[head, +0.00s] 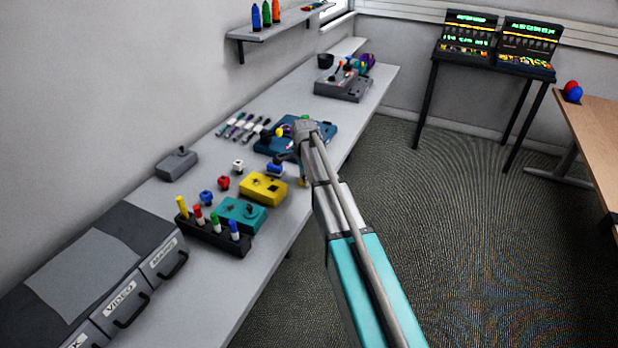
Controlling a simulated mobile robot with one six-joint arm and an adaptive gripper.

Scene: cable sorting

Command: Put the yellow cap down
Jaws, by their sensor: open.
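My arm reaches in from the lower right over the workbench. My gripper (281,157) is dark, small and partly hidden by my wrist; it is open, just above a blue piece near the yellow box (258,190). A small yellow round piece (279,132), which may be the yellow cap, shows on the teal board (265,146) beside my wrist. I cannot tell whether it is loose or fixed there. A white cap (238,166), a red cap (224,183) and a blue cap (206,197) stand in a row on the bench.
A teal box (241,213) and a black rack (212,236) of colored markers stand nearer. Several cables or pens (242,127) lie by the wall. A grey joystick box (177,162) and labelled drawers (122,303) are left. A grey device (343,85) stands at the far end.

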